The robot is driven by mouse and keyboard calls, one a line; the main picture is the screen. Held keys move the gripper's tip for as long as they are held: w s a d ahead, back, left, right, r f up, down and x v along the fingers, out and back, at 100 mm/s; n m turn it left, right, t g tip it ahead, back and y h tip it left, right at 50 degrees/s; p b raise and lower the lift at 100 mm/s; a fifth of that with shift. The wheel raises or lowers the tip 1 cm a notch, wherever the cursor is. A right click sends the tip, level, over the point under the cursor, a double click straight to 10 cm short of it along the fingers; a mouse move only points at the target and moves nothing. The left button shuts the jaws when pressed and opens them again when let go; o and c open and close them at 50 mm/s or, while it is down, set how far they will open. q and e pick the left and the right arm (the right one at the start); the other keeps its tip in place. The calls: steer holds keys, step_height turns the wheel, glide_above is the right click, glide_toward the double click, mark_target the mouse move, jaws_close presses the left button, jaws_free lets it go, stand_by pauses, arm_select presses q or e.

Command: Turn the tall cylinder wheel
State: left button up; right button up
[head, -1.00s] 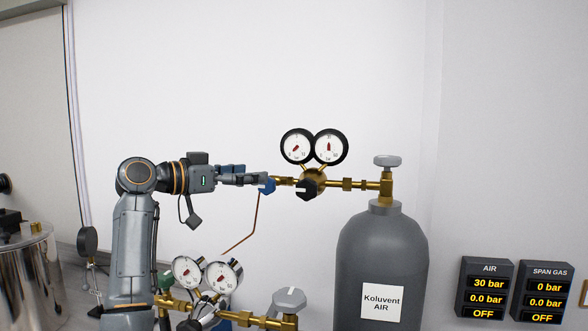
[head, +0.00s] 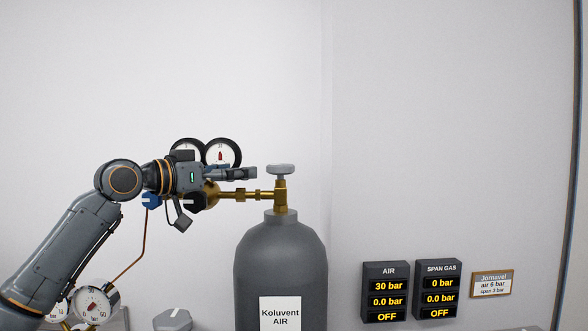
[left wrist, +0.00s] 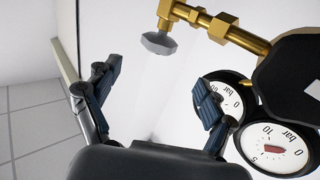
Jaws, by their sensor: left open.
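The tall grey cylinder (head: 280,262), labelled "Koluvent AIR", stands upright at the centre bottom of the head view. Its grey wheel (head: 281,169) sits on top of the brass valve (head: 281,196). In the left wrist view the wheel (left wrist: 159,43) is at the top centre, beyond the fingers. My left gripper (head: 245,173) is open and empty, just left of the wheel at about its height, with a small gap. Its spread fingers also show in the left wrist view (left wrist: 154,88). My right gripper is not in view.
Two round gauges (head: 222,153) stand behind my left gripper and partly hidden by it. A black regulator knob (head: 195,202) is just below. A shorter set's gauge (head: 94,302) and wheel (head: 172,320) are low left. The AIR display (head: 387,291) reads 30 bar, 0.0 bar, OFF.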

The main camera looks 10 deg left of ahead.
mark_target(270, 167)
arm_select(q)
steer(key=p+x, duration=0.5)
steer(key=x, duration=0.5)
steer(key=shift+w+d+r, duration=0.15)
steer(key=shift+w+d, duration=0.15)
steer(key=shift+p+x, duration=0.65)
steer(key=shift+x, duration=0.1)
steer(key=shift+w, duration=0.15)
steer(key=c, duration=1.2)
